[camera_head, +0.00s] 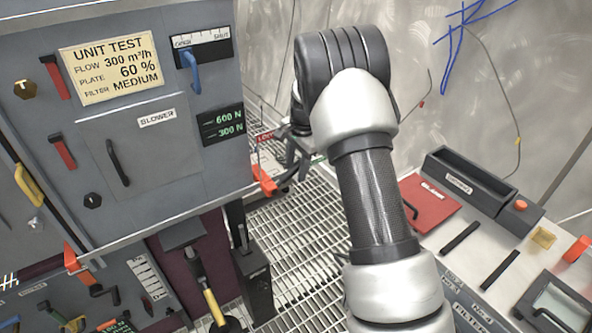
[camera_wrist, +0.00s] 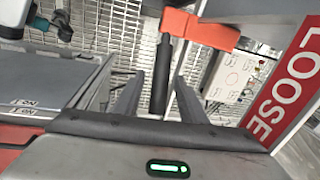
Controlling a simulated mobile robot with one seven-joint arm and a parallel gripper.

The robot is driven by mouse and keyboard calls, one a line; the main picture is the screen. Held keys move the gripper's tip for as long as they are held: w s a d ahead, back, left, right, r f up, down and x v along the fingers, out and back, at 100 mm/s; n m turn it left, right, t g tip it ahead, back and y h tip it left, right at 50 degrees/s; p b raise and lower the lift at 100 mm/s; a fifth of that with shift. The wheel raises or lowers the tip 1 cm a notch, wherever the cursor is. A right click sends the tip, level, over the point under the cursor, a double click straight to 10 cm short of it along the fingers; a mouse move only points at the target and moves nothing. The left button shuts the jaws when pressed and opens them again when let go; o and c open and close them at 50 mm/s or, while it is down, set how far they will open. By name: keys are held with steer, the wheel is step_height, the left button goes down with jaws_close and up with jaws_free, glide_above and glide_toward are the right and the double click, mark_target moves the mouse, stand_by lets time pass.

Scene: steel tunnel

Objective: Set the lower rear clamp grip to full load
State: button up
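In the wrist view a dark cylindrical grip (camera_wrist: 161,78) hangs below an orange-red clamp arm (camera_wrist: 205,27). My gripper (camera_wrist: 159,92) is open, with a finger on each side of the grip and gaps showing. Contact cannot be made out. A red plate marked LOOSE (camera_wrist: 288,88) stands to the right. In the head view my gripper (camera_head: 298,158) is at the right side of the grey cabinet, near an orange clamp part (camera_head: 263,181) and a small red label (camera_head: 265,137). My arm partly hides this spot.
The grey cabinet (camera_head: 165,105) with its UNIT TEST sign (camera_head: 108,68) fills the left. Below it stands a black box (camera_head: 255,283) on the grated floor (camera_head: 300,240). A bench with a dark tray (camera_head: 465,180) and a red plate (camera_head: 428,201) is on the right.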

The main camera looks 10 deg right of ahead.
steer(key=shift+f, duration=0.15)
steer(key=shift+c, duration=0.4)
jaws_close()
steer(key=shift+w+d+f+g+y+p, duration=0.1)
steer(key=shift+d+f+g+y+p, duration=0.2)
steer(key=shift+d+f+y+p, duration=0.15)
steer(key=shift+w+d+f+m+g+y+p, duration=0.15)
steer(key=shift+f+g+y, duration=0.25)
steer(key=shift+f+y, duration=0.7)
steer(key=shift+f+m+g+y+p, duration=0.2)
steer(key=shift+f+g+y, duration=0.2)
steer(key=shift+f+y, duration=0.65)
steer(key=shift+r, duration=0.2)
